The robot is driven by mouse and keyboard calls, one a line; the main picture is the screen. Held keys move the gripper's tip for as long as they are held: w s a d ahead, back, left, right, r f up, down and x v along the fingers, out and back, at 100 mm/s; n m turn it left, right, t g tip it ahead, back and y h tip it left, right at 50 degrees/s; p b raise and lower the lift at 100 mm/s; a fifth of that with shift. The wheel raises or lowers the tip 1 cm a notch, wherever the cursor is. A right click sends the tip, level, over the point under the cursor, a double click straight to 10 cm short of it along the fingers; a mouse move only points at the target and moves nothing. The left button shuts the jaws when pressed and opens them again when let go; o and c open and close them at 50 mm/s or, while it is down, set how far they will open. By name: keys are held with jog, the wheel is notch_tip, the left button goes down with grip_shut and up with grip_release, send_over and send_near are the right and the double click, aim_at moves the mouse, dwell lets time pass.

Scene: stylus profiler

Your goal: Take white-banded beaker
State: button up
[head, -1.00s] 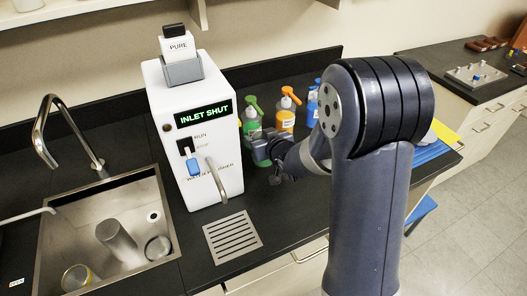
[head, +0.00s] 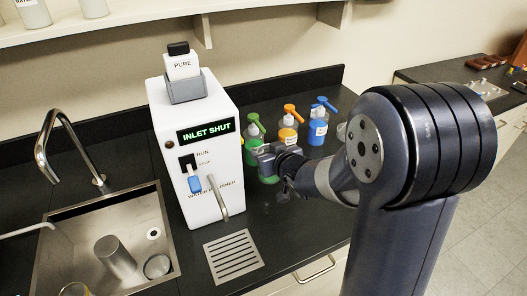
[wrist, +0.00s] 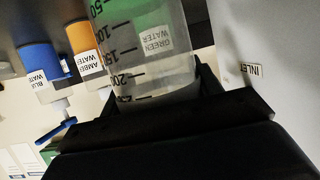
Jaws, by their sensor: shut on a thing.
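My gripper (head: 266,158) is beside the water polisher, in front of the green-water bottle. In the wrist view my gripper (wrist: 165,112) is shut on a clear beaker (wrist: 142,50) with black volume marks. A pale white area shows on the beaker near the jaws, probably its band. The green bottle's label (wrist: 156,40) shows through the beaker. In the head view I cannot make out the beaker clearly behind my gripper and arm.
The water polisher (head: 204,125) reads INLET SHUT; its wall is close beside my gripper. Green (head: 252,134), amber (head: 288,134) and blue (head: 318,132) bottles stand behind. A drain grate (head: 233,256) lies in front. The sink (head: 70,213) at left holds vessels (head: 115,255).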

jog(key=s+d, duration=0.3)
jog(key=s, duration=0.4)
jog(key=s+d, duration=0.2)
jog(key=s, duration=0.5)
jog(key=shift+d, duration=0.4)
jog(key=o, duration=0.5)
jog(key=c, duration=0.8)
